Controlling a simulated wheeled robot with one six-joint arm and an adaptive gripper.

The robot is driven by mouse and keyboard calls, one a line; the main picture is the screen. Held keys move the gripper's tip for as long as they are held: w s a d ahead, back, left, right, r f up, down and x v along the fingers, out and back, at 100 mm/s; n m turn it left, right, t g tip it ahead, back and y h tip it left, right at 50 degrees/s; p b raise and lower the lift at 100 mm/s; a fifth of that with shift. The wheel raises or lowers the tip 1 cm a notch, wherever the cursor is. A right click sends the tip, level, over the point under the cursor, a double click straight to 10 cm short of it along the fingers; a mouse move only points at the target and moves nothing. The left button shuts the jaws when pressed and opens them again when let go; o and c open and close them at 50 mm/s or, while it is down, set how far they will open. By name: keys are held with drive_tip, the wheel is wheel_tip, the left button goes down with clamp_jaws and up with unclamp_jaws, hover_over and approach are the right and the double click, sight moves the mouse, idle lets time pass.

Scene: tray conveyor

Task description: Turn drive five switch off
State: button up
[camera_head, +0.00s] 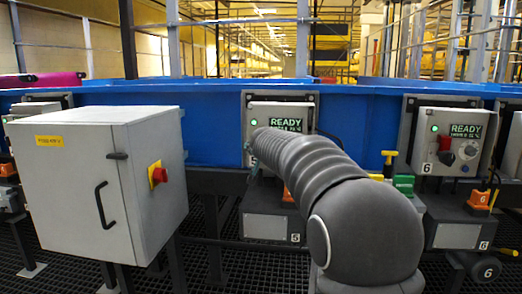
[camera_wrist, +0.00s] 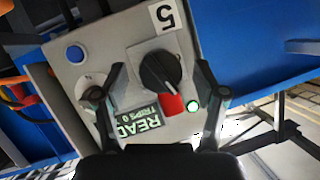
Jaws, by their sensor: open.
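The drive five control box (camera_wrist: 112,42) shows upside down in the wrist view, with a label "5". Its black rotary switch (camera_wrist: 158,70) lies between the fingers of my open gripper (camera_wrist: 161,68); I cannot tell whether either finger touches it. A red patch (camera_wrist: 172,106) sits beside the switch. A green lamp (camera_wrist: 193,104) is lit, and the display (camera_wrist: 143,121) reads READY. In the head view, the same box (camera_head: 262,107) also shows a lit green lamp and READY, but my arm covers its switch and my gripper.
A blue button (camera_wrist: 75,54) and a round, partly hidden control are on the box's left side in the wrist view. The drive six box (camera_head: 425,150) stands to the right. A grey cabinet (camera_head: 75,165) with a red knob (camera_head: 158,174) stands left. A blue conveyor (camera_head: 210,125) runs behind.

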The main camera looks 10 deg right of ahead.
drive_tip(key=shift+x, duration=0.95)
drive_tip(key=c, duration=1.1)
drive_tip(key=shift+c, duration=0.2)
drive_tip(key=shift+n+h+b, duration=0.3)
drive_tip(key=shift+b, duration=0.1)
drive_tip(key=shift+f+n+b, duration=0.1)
drive_tip(key=shift+n+b, duration=0.3)
drive_tip(key=shift+b, duration=0.15)
drive_tip(key=shift+n+g+h+b, duration=0.5)
drive_tip(key=shift+n+h+b, duration=0.45)
drive_tip(key=shift+n, duration=0.25)
drive_tip(key=shift+h, duration=0.25)
drive_tip(key=shift+r, duration=0.2)
